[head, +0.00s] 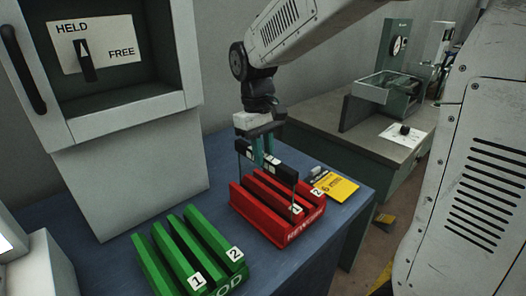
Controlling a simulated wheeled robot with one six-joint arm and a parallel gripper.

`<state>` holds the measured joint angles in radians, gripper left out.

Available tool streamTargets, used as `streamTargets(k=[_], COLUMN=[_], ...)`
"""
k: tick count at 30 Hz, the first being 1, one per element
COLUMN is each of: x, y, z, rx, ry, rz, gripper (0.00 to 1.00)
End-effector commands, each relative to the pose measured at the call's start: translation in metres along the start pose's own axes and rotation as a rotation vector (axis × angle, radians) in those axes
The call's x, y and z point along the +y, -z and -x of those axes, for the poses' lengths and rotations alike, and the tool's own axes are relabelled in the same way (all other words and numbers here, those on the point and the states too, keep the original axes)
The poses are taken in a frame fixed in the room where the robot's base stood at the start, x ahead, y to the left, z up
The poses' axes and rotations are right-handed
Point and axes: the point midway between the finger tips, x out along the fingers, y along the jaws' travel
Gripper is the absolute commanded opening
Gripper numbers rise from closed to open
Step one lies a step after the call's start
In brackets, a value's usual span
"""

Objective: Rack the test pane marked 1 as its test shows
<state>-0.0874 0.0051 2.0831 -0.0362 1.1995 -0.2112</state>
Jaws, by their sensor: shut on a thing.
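My gripper (264,161) is shut on the dark top bar of a test pane (286,168). The pane looks clear, with thin dark side edges reaching down to the red rack. I cannot tell whether its lower edge is in a slot or just above, and its number cannot be read. The red rack (250,213) has slots marked 1 and 2; its front lettering is too small to read surely. The green rack (150,254) at the front left also has slots marked 1 and 2, with "OD" visible; no pane shows in it.
A grey cabinet (130,160) at left has a switch (87,62) with labels HELD and FREE, its arrow pointing up near HELD. A yellow card (335,186) lies behind the red rack on the blue table (335,240). A bench with green equipment (385,88) stands behind.

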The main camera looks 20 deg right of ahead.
Motion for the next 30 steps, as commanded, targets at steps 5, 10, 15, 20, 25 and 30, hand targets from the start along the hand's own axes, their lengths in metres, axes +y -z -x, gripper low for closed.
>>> streamTargets(k=[5,10,15,20,25,30], x=[0.0,0.0,0.0,0.0,0.0,0.0], y=[0.0,0.001,0.001,0.002,0.002,0.002], z=[-0.002,-0.005,-0.009,-0.011,-0.011,-0.011], rx=[0.0,0.0,0.0,0.0,0.0,0.0], ry=[0.0,0.0,0.0,0.0,0.0,0.0], rz=[0.0,0.0,0.0,0.0,0.0,0.0], gripper=[0.0,0.0,0.0,0.0,0.0,0.45])
